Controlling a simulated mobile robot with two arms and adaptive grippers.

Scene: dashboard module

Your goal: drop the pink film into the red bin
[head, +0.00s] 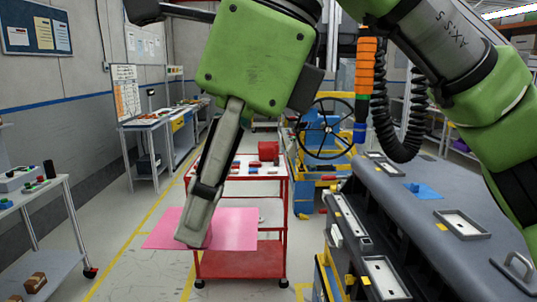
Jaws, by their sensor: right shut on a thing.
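The pink film (236,230) is a thin flat sheet, held roughly level in front of the red cart in the head view. My right gripper (196,222) is shut on the film; its finger covers the middle of the sheet. A small red box, which looks like the red bin (268,151), stands on the cart's top, beyond and to the right of the film. The inside of the box is not clear. My left gripper is not visible.
The red cart (246,265) has small parts on its upper shelf. At right is the large grey dashboard module (455,210) with a blue piece (423,190) on it. A steering wheel (325,128) stands behind. A grey side table (45,205) is at left, with open floor between.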

